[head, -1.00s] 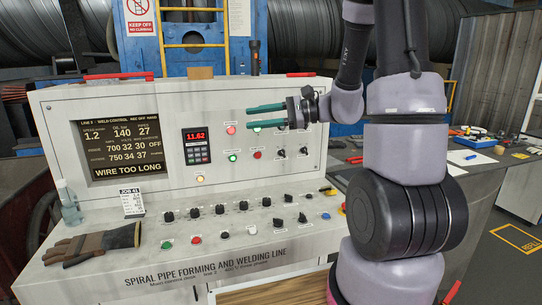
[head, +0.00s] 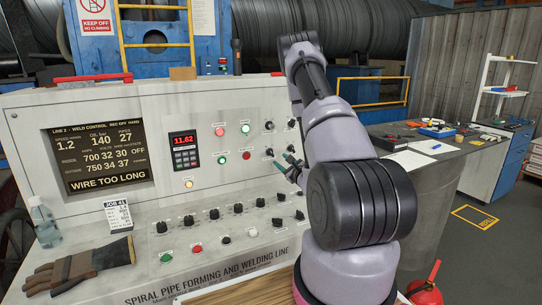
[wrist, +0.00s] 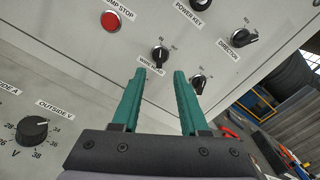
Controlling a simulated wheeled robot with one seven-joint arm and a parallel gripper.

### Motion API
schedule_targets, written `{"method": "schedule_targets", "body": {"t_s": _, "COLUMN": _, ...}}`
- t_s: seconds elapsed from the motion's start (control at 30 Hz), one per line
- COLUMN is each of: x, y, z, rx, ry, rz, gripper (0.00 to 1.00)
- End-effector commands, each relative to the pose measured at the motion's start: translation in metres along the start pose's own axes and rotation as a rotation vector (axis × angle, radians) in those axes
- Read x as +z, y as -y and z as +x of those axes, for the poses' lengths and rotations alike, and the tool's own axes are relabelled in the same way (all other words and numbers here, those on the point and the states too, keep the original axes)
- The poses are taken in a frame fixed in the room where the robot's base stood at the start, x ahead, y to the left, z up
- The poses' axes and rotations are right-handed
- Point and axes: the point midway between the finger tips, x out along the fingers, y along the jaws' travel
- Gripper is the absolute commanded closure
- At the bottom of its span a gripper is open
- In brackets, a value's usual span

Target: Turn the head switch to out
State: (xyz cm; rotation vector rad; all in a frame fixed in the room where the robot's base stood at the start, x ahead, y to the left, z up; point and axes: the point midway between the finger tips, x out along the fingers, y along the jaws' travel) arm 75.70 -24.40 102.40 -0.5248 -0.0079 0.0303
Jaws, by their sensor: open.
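The upright control panel (head: 110,110) carries two black rotary switches in its lower right row. One switch (wrist: 159,55) sits just beyond and between my fingertips in the wrist view; its small label is blurred but may read head. It also shows in the head view (head: 269,153). The other switch (wrist: 198,82) is just right of my right finger. My gripper (wrist: 160,74) is open and empty, its two green fingers pointing at the panel. In the head view my gripper (head: 288,163) is near the panel's right end, partly hidden by my arm. Contact cannot be told.
A red pump stop button (wrist: 110,21) is at upper left in the wrist view. A direction switch (wrist: 237,38) is at upper right. An outside V knob (wrist: 32,130) is on the desk below.

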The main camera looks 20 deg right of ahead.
Motion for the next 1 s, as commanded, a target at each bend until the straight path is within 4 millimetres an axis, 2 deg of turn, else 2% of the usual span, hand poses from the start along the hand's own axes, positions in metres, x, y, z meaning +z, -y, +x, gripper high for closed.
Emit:
{"method": "schedule_targets", "body": {"t_s": 0.2, "x": 0.002, "y": 0.000, "z": 0.044, "rx": 0.002, "ry": 0.006, "rz": -0.002, "gripper": 0.56}}
{"method": "schedule_targets", "body": {"t_s": 0.4, "x": 0.002, "y": -0.001, "z": 0.072, "rx": 0.002, "ry": 0.005, "rz": 0.000, "gripper": 0.56}}
{"method": "schedule_targets", "body": {"t_s": 0.6, "x": 0.001, "y": -0.001, "z": 0.082, "rx": 0.002, "ry": 0.002, "rz": 0.001, "gripper": 0.56}}
{"method": "schedule_targets", "body": {"t_s": 0.83, "x": 0.001, "y": -0.001, "z": 0.082, "rx": 0.002, "ry": 0.002, "rz": 0.001, "gripper": 0.56}}
{"method": "schedule_targets", "body": {"t_s": 0.93, "x": 0.001, "y": -0.001, "z": 0.082, "rx": 0.002, "ry": 0.002, "rz": 0.001, "gripper": 0.94}}
{"method": "schedule_targets", "body": {"t_s": 0.97, "x": 0.001, "y": -0.001, "z": 0.082, "rx": 0.002, "ry": 0.002, "rz": 0.001, "gripper": 1.00}}
{"method": "schedule_targets", "body": {"t_s": 1.0, "x": 0.001, "y": -0.001, "z": 0.082, "rx": 0.002, "ry": 0.002, "rz": 0.001, "gripper": 1.00}}
